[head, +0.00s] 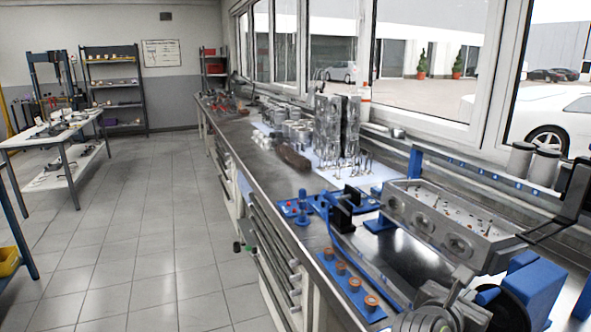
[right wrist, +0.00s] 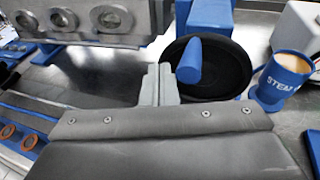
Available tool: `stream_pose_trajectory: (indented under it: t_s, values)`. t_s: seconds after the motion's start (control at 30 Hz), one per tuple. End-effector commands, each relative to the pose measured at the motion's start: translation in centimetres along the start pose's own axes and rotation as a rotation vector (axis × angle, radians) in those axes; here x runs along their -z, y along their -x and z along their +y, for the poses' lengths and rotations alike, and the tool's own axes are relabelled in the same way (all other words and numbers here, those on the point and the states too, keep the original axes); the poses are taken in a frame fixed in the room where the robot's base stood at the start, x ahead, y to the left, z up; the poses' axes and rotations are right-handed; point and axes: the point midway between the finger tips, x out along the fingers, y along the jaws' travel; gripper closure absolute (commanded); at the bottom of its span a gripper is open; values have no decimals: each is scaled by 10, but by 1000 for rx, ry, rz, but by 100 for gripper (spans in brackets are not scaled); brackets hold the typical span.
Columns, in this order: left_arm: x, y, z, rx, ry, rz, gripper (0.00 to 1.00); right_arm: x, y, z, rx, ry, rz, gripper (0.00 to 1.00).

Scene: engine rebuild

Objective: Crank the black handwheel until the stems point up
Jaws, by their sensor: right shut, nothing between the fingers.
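The cylinder head (head: 450,222) is a grey metal block with round ports on its side, held in a fixture at the right of the bench. Several thin stems show on its upper face, small in the head view. It also shows in the right wrist view (right wrist: 130,38). The black handwheel (right wrist: 226,66) has a blue crank knob (right wrist: 188,62) standing out from its face. In the head view the knob (head: 487,296) shows beside my right gripper (head: 464,276). The right gripper's fingers (right wrist: 158,84) are together and empty, just left of the knob. My left gripper is out of view.
A blue cup marked STEM (right wrist: 284,80) stands right of the handwheel. A blue tray with copper-coloured rings (head: 333,263) lies at the bench's front edge. Blue holders with black blocks (head: 341,216) stand behind it. Engine parts fill the bench farther back.

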Motion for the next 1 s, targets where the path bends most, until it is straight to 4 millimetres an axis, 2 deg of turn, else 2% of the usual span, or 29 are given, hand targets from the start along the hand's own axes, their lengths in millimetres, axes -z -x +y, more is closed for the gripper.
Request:
stream_pose_trajectory:
  t_s: [0.53, 0.8, 1.0]
  values:
    - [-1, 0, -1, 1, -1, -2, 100, 0, 0, 0, 0, 0, 0, 100]
    - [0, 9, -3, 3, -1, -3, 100, -7, 4, -6, 0, 0, 0, 100]
    - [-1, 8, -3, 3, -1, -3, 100, -6, 4, -7, 1, 0, -1, 100]
